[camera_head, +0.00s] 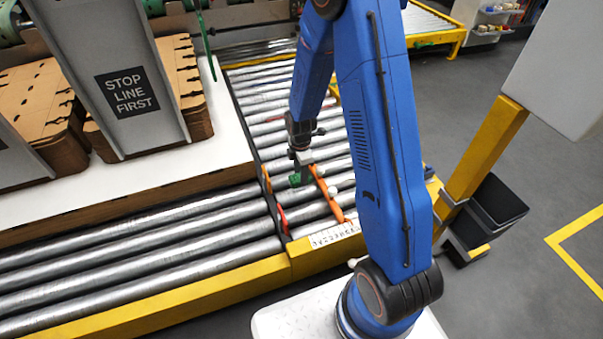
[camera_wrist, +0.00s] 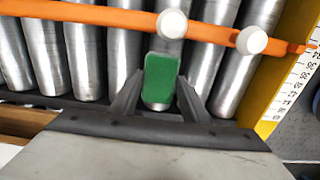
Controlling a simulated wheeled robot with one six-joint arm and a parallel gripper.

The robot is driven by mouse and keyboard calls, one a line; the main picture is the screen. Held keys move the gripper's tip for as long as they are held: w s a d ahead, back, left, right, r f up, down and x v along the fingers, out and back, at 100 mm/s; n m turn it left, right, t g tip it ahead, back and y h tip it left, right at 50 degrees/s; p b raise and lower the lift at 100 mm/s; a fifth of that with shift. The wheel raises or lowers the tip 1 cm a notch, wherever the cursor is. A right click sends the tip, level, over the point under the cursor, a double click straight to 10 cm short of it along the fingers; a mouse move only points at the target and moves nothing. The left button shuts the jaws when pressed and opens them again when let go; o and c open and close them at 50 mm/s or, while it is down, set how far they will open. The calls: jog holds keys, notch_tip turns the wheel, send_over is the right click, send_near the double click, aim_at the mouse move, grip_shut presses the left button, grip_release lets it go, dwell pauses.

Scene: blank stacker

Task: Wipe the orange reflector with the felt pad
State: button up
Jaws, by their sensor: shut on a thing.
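My gripper (camera_head: 301,166) is shut on a green pad (camera_wrist: 161,78), which looks like the felt pad. The pad sits between the two dark fingers in the wrist view and shows as a small green patch (camera_head: 295,180) in the head view. It is over the metal rollers; I cannot tell whether it touches anything. A small orange piece (camera_head: 267,179) stands on the dark rail left of my gripper and may be the orange reflector. A red-orange piece (camera_head: 283,220) is nearer along that rail. No reflector is clearly identifiable in the wrist view.
An orange bar (camera_head: 325,190) with white knobs crosses the rollers beside my gripper; it also spans the wrist view (camera_wrist: 100,14). Cardboard stacks (camera_head: 178,90) stand left on a white surface. A yellow post (camera_head: 480,155) and black bin (camera_head: 497,204) are right.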

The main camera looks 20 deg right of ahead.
jog(key=shift+a, duration=2.8)
jog(key=shift+a, duration=0.9)
jog(key=shift+w, duration=0.15)
jog(key=shift+w+d, duration=0.1)
jog(key=shift+w, duration=3.4)
jog(key=shift+s, duration=3.6)
jog(key=shift+w, duration=3.65)
jog(key=shift+s+r, duration=0.6)
jog(key=shift+s, duration=0.4)
jog(key=shift+s+r, duration=0.6)
jog(key=shift+s, duration=0.35)
